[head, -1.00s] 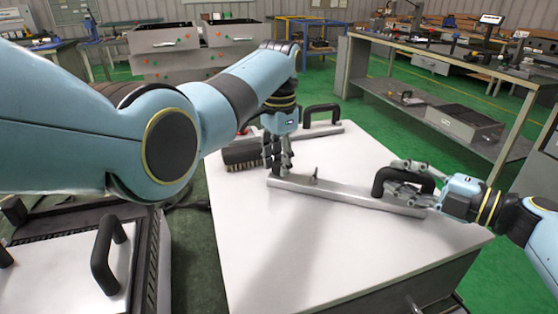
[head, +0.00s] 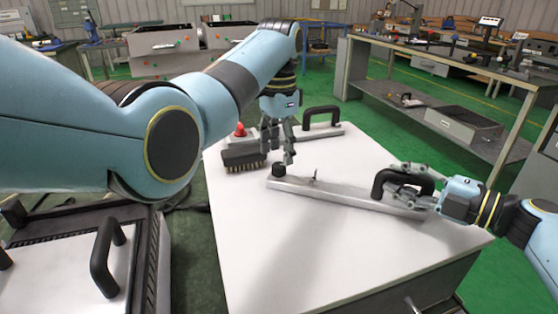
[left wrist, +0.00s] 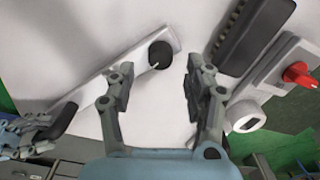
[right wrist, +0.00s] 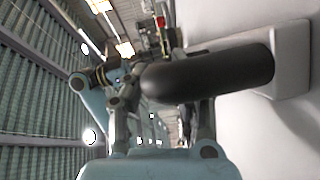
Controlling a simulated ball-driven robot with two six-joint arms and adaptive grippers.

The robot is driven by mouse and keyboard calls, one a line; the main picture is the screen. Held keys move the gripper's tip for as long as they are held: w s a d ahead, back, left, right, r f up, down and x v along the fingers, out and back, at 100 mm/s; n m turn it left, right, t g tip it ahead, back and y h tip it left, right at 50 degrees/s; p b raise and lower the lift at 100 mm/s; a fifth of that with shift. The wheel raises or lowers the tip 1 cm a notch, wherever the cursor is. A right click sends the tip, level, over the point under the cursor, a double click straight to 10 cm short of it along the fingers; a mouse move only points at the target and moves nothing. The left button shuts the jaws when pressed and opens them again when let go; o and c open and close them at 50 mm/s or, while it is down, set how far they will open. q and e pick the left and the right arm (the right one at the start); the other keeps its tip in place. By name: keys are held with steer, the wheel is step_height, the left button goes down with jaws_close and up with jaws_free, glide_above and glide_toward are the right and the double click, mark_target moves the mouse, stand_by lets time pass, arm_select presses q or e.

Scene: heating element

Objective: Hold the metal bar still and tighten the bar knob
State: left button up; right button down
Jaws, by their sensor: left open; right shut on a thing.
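The silver metal bar (head: 335,192) lies flat on the white worktop, with a black handle (head: 379,183) at its right end. The round black bar knob (head: 278,170) sits at its left end; it also shows in the left wrist view (left wrist: 160,54). My left gripper (head: 278,150) is open and empty, pointing down just behind and above the knob. In the left wrist view the knob is near the open fingers, apart from them. My right gripper (head: 408,180) is shut on the bar's handle, which fills the right wrist view (right wrist: 215,75).
A black brush (head: 243,160) lies left of the knob, beside a device with a red knob (head: 240,130). Another bar with a black handle (head: 321,111) lies at the worktop's back. The front of the white worktop (head: 300,260) is clear.

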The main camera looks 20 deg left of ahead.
mark_target(279, 164)
steer(key=shift+f, duration=0.15)
arm_select(q)
step_height(279, 164, up, 8)
steer(key=shift+r, duration=0.1)
arm_select(e)
steer(key=c, duration=1)
jaws_free()
